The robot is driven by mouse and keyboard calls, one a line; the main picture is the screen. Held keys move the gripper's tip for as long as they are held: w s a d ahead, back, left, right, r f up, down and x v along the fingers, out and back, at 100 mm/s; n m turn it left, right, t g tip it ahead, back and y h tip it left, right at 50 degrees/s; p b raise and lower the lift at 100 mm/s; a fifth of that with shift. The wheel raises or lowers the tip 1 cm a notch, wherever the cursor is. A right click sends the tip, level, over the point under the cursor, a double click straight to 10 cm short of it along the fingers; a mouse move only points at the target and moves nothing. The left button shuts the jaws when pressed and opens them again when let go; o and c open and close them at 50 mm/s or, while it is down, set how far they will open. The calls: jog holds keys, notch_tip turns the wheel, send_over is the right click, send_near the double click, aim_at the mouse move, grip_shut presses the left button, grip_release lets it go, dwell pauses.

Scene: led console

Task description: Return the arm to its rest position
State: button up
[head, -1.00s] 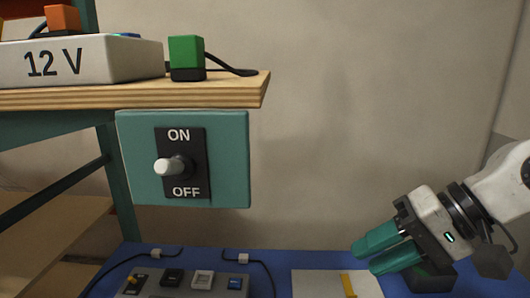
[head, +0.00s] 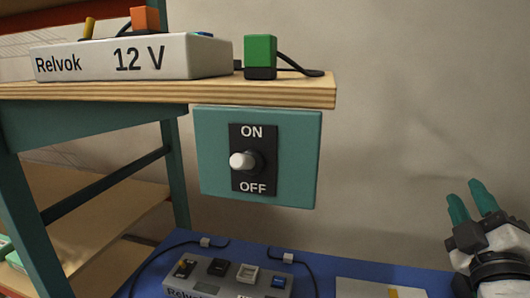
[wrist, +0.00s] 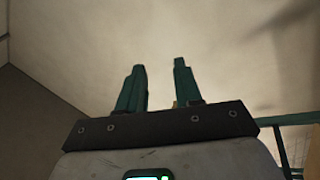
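My gripper (head: 471,203) is at the right of the head view, pointing up, with its two teal fingers apart and nothing between them. In the wrist view my gripper (wrist: 157,88) also shows a clear gap between the fingers, with bare wall or ceiling beyond. My gripper is well to the right of the switch panel and touches nothing that I can see.
A teal panel (head: 300,160) with an ON/OFF lever (head: 243,161) hangs under a wooden shelf (head: 300,92). The shelf bears a white 12 V box (head: 190,60) and a green connector (head: 260,54). A grey console (head: 225,284) sits on the blue surface (head: 325,262) below.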

jog(key=s+a+f+m+g+y, duration=0.1)
jog(key=s+f+m+g, duration=0.1)
jog(key=f, duration=0.7)
jog(key=s+a+f+m+g+y, duration=0.1)
jog(key=s+a+f+m+g, duration=0.1)
jog(key=f, duration=0.7)
jog(key=s+a+f+m+g+y, duration=0.1)
jog(key=s+f+m+g+y, duration=0.1)
jog(key=f+g, duration=0.3)
jog(key=shift+s+a+f+m+g, duration=0.15)
jog(key=shift+s+f, duration=0.1)
jog(key=shift+f, duration=0.5)
jog(key=shift+s+a+f+m+g, duration=0.1)
jog(key=shift+s+f, duration=0.1)
jog(key=shift+f, duration=0.6)
jog(key=shift+s+a+f+m+g, duration=0.15)
jog(key=shift+s+f, duration=0.1)
jog(key=shift+f, duration=0.5)
jog(key=s+a+f+m+g+y+b, duration=0.1)
jog(key=s+f+g+b, duration=0.4)
jog(key=s+f, duration=0.6)
jog(key=s+f+m+g+y+b, duration=0.1)
jog(key=s+f+g+b, duration=0.4)
jog(key=s+f, duration=0.7)
notch_tip(320, 180, down, 4)
jog(key=shift+a+f+m, duration=0.15)
jog(key=shift+a+m, duration=0.2)
jog(key=shift+m, duration=0.15)
jog(key=shift+w, duration=0.1)
